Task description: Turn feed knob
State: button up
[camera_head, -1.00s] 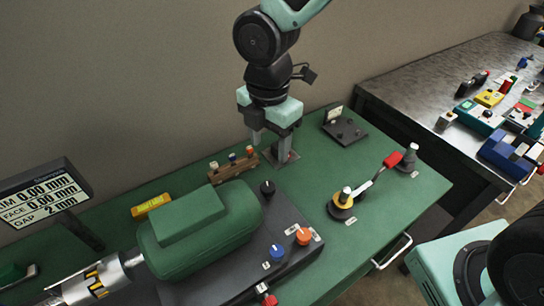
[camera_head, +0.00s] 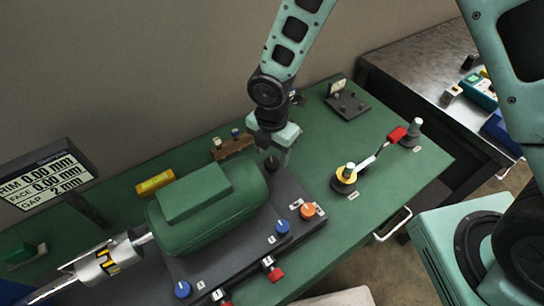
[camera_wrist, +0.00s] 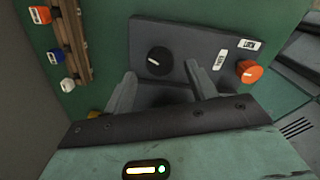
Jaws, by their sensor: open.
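A round black knob with a white pointer line sits on the dark grey panel beside the green housing. In the wrist view the black knob (camera_wrist: 159,60) lies just beyond and between my two spread fingertips; I see no contact. In the head view the black knob (camera_head: 271,163) is partly hidden by my gripper (camera_head: 284,158), which is low over the panel's far end. My gripper (camera_wrist: 162,80) is open and empty in the wrist view. A blue knob (camera_head: 282,227) and an orange knob (camera_head: 308,210) are nearer on the panel. I cannot read which is labelled feed.
The green housing (camera_head: 207,205) stands close left of my gripper. A wooden rack (camera_head: 230,146) with coloured caps is just behind it. A red-handled lever (camera_head: 372,158) is to the right. The green bench top (camera_head: 320,140) is clear between the lever and my gripper.

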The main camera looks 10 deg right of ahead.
aim_at(272, 162)
jog(key=shift+f, duration=1.65)
jog(key=c, duration=1)
jog(key=shift+m, duration=0.3)
